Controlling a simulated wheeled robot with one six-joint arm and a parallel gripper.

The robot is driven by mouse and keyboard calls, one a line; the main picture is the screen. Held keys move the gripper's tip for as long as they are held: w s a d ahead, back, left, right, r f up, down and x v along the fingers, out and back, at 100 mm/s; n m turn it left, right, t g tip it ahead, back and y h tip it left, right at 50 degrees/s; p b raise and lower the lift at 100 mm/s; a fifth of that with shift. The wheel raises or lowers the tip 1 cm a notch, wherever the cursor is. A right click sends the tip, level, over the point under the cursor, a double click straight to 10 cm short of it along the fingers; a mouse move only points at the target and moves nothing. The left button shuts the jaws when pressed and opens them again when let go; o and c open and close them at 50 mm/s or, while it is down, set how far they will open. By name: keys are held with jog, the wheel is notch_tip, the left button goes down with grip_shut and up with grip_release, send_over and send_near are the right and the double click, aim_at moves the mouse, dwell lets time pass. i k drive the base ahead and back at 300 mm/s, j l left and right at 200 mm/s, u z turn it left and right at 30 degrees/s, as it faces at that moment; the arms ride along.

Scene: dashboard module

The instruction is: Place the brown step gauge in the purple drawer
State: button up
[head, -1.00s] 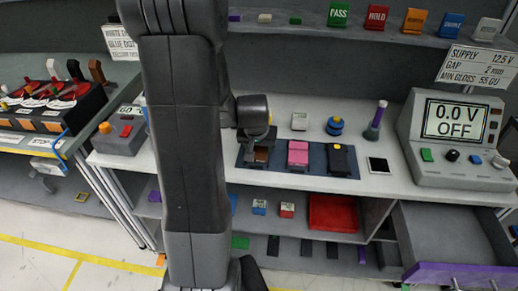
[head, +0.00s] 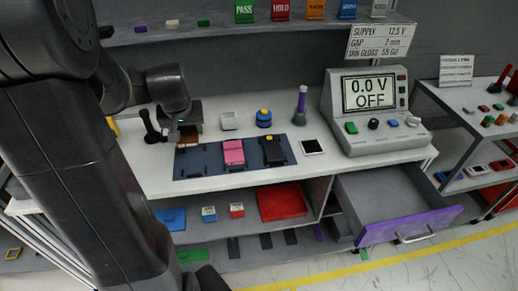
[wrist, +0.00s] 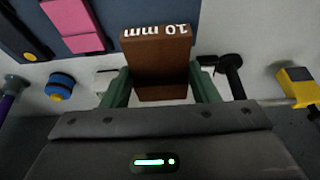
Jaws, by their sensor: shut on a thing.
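The brown step gauge (wrist: 157,55), marked "10 mm", is between the green fingers of my gripper (wrist: 160,90) in the wrist view. My gripper is shut on it. In the head view the brown step gauge (head: 188,134) hangs under my gripper (head: 187,122), above the back edge of the dark blue mat. The purple drawer (head: 408,227) is pulled open at the lower right, below the worktop. Its grey inside (head: 385,199) looks empty where it shows.
A pink block (head: 233,152) and a black block (head: 273,150) lie on the dark blue mat (head: 205,164). A meter (head: 368,108) stands at the right of the worktop, above the drawer. A purple-topped tool (head: 300,105) and a blue-yellow knob (head: 264,118) stand behind the mat.

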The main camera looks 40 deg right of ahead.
aim_at(386, 204)
jog(key=k+l, duration=0.55)
jog(key=l, duration=0.15)
jog(key=k+l, duration=1.1)
jog(key=l, duration=0.25)
